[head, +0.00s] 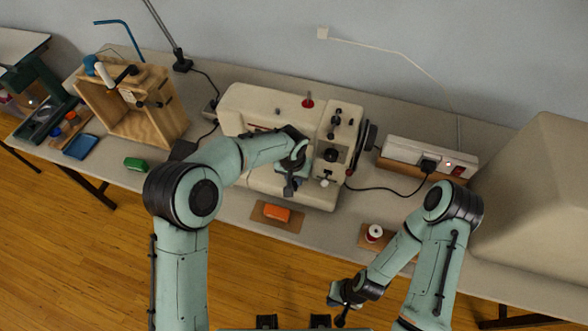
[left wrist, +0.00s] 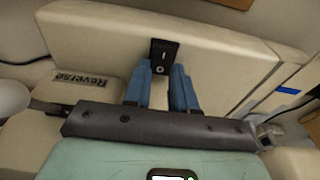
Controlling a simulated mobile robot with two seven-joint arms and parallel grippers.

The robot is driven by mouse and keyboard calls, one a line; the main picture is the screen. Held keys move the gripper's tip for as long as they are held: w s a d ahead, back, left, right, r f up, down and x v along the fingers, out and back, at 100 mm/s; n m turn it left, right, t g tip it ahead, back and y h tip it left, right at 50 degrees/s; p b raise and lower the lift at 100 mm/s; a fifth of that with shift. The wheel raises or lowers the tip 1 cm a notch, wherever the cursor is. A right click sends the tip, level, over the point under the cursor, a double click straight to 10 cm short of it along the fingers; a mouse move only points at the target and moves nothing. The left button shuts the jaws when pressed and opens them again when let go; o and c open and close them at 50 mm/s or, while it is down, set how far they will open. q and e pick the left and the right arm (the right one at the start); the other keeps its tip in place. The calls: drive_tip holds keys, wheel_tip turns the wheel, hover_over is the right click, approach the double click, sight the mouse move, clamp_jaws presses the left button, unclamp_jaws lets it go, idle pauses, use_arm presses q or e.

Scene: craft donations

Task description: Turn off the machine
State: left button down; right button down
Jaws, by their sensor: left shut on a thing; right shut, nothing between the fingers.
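The cream sewing machine (head: 255,105) stands on the table in the middle of the head view. My left gripper (head: 290,190) is at its front side. In the left wrist view, the blue fingers (left wrist: 160,78) of this gripper are at a black rocker switch (left wrist: 162,50) marked I and O, one fingertip at each side of its lower end, closed on it. A block labelled "Reverse" (left wrist: 82,80) is left of the fingers. The switch is hidden behind my arm in the head view. My right gripper (head: 342,304) is shut and empty, low in front of the table.
A power strip (head: 405,152) with a black plug and a red switch (head: 458,170) lies right of the machine. An orange block (head: 277,213) and a thread spool (head: 374,233) are near the front edge. A wooden box (head: 145,125) stands left, a large beige covered shape (head: 540,200) right.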

idle(0.3)
use_arm(q)
drive_tip(key=c, duration=0.9)
unclamp_jaws()
drive_tip(key=r, duration=0.4)
drive_tip(key=s+r, duration=0.1)
drive_tip(key=r, duration=0.8)
drive_tip(key=shift+s+a+r, duration=0.15)
drive_tip(key=shift+s+a, duration=0.1)
drive_tip(key=shift+s, duration=0.1)
